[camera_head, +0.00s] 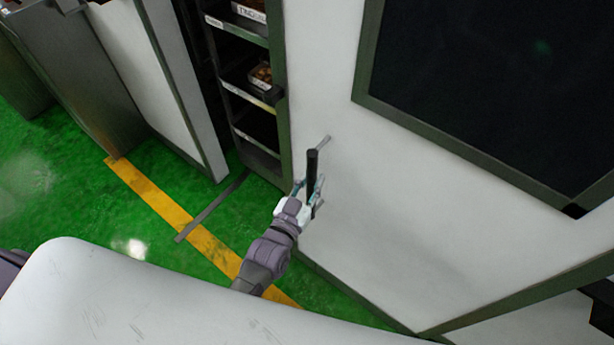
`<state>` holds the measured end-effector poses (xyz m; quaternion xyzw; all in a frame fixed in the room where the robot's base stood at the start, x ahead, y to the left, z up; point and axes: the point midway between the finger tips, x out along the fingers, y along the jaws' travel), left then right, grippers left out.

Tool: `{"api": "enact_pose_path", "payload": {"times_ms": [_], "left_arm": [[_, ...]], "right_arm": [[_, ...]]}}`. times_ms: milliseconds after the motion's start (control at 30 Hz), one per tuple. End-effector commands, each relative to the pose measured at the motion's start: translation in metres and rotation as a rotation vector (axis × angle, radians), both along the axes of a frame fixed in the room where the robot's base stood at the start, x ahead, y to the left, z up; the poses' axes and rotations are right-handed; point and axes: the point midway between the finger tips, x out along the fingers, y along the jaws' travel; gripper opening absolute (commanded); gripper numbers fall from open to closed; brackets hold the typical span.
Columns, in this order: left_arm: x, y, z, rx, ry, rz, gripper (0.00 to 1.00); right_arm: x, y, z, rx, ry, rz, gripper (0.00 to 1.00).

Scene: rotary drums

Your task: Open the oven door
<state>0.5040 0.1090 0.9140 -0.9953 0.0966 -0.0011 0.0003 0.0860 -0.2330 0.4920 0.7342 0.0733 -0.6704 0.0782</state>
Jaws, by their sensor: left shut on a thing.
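The oven door (375,230) is a large white panel that fills the middle and right of the view. It has a dark window (490,90) in a grey-green frame. A black upright handle (313,165) stands out from the panel near its left side. My left gripper (313,188) is shut on the handle, with one finger on each side of it. Its forearm comes up from below, in front of the panel's lower left. Whether the door is shut or ajar is hard to tell. My right gripper is not in view.
A dark shelf rack (258,95) with small boxes stands just left of the panel. Grey and white cabinets (150,70) stand further left. The green floor (150,210) with a yellow stripe (160,205) is open at the left.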

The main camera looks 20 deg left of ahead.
Motion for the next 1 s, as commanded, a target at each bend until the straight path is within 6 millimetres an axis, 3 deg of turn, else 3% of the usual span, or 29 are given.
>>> {"api": "enact_pose_path", "payload": {"times_ms": [200,233,367,767,1000], "left_arm": [[-0.002,-0.003,-0.002,-0.003,0.006,-0.005,0.00],[-0.002,-0.003,-0.002,-0.004,0.006,-0.006,0.29],[-0.002,-0.003,-0.002,-0.004,0.006,-0.006,0.50],[-0.007,0.000,-0.002,-0.002,0.005,-0.003,0.52],[-0.050,0.007,-0.003,-0.001,0.008,-0.004,0.52]], "right_arm": [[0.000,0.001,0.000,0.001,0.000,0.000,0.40],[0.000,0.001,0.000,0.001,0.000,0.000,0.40],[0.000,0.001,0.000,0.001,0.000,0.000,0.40],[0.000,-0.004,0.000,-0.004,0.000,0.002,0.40],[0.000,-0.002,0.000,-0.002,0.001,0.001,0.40]]}}
